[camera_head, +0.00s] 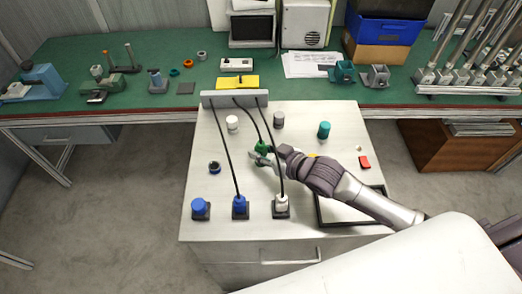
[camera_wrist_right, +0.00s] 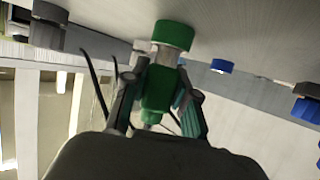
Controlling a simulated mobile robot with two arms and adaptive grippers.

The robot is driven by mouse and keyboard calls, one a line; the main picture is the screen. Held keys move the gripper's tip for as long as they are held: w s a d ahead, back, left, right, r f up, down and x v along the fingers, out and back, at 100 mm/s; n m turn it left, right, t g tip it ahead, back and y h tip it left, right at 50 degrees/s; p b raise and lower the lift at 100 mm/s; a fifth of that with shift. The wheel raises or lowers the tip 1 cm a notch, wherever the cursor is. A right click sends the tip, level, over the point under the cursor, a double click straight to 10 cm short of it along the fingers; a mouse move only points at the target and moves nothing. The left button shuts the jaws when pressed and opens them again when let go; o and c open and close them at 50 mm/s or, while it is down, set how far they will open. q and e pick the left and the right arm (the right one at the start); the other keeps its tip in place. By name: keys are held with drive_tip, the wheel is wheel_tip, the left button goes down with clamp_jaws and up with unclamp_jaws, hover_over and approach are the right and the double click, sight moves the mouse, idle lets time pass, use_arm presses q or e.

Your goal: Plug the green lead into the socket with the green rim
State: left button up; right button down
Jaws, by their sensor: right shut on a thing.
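The green lead's plug (camera_head: 262,148) is between the fingers of my right gripper (camera_head: 266,156), above the white cabinet top (camera_head: 300,155). In the right wrist view the green plug (camera_wrist_right: 157,92) is clasped between both fingers. A wider green ring (camera_wrist_right: 173,35), seemingly the green-rimmed socket, lies just beyond the plug's pale tip (camera_wrist_right: 165,57). I cannot tell whether the tip has entered it. In the head view the gripper and plug hide that spot. My left gripper is not in view.
A blue plug (camera_head: 240,204) and a white plug (camera_head: 281,204) with black leads stand near the front. Several caps, including a teal one (camera_head: 324,130), stand behind. A lead bracket (camera_head: 220,100) stands at the back.

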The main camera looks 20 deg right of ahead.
drive_tip(key=shift+p, duration=0.55)
idle(0.6)
drive_tip(key=shift+f+b, duration=0.3)
drive_tip(key=shift+f, duration=0.2)
idle(0.4)
drive_tip(key=c, duration=1.2)
unclamp_jaws()
drive_tip(key=shift+s+r, duration=0.1)
drive_tip(key=shift+p+v, duration=0.95)
drive_tip(key=shift+v, duration=0.05)
drive_tip(key=shift+p+v, duration=3.15)
drive_tip(key=shift+v, duration=1.25)
drive_tip(key=shift+d, duration=0.1)
